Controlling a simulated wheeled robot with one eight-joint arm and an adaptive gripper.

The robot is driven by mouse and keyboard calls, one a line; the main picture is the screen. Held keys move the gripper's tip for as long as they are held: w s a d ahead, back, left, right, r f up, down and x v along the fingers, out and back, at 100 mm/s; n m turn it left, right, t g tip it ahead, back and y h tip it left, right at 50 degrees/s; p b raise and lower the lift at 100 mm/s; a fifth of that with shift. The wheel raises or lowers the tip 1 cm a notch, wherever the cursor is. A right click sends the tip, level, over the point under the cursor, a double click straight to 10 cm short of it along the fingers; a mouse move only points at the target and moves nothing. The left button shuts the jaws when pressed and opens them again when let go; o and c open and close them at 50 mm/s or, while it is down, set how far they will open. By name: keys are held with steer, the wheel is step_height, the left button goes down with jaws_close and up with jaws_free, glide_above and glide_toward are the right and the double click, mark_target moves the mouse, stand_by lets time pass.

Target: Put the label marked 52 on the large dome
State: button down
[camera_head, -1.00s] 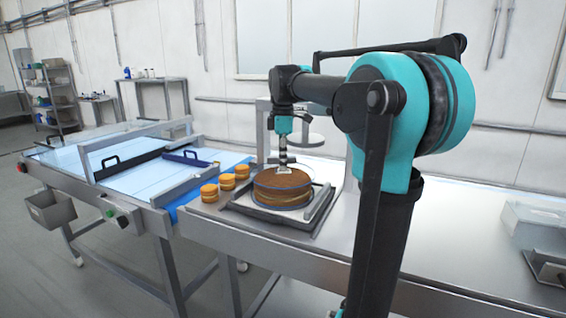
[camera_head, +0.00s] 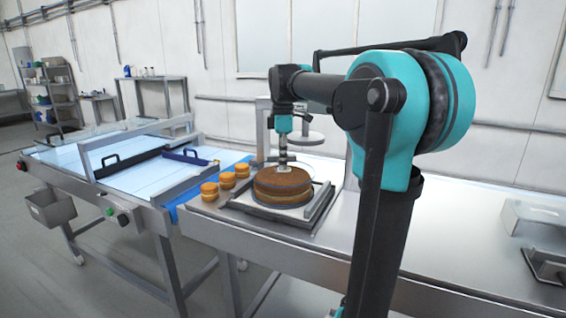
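A large round brown layered cake (camera_head: 283,190) sits on a square metal stand on the bench, at the middle of the view. A faint clear outline around it looks like the large dome (camera_head: 310,172), but its edges are hard to make out. My gripper (camera_head: 283,161) points straight down over the middle of the cake, at or just above its top. It is too small to tell whether its fingers are open or shut, or whether it touches the top. No label marked 52 can be made out.
Several small orange-brown filled rounds (camera_head: 227,180) stand left of the cake. A conveyor (camera_head: 140,170) with a rail and black handles lies further left. A pale round plate on a post (camera_head: 305,139) stands behind the cake. The bench (camera_head: 440,235) to the right is mostly clear.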

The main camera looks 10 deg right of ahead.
steer(key=shift+r, duration=0.1)
step_height(320, 180, up, 8)
stand_by(1.0)
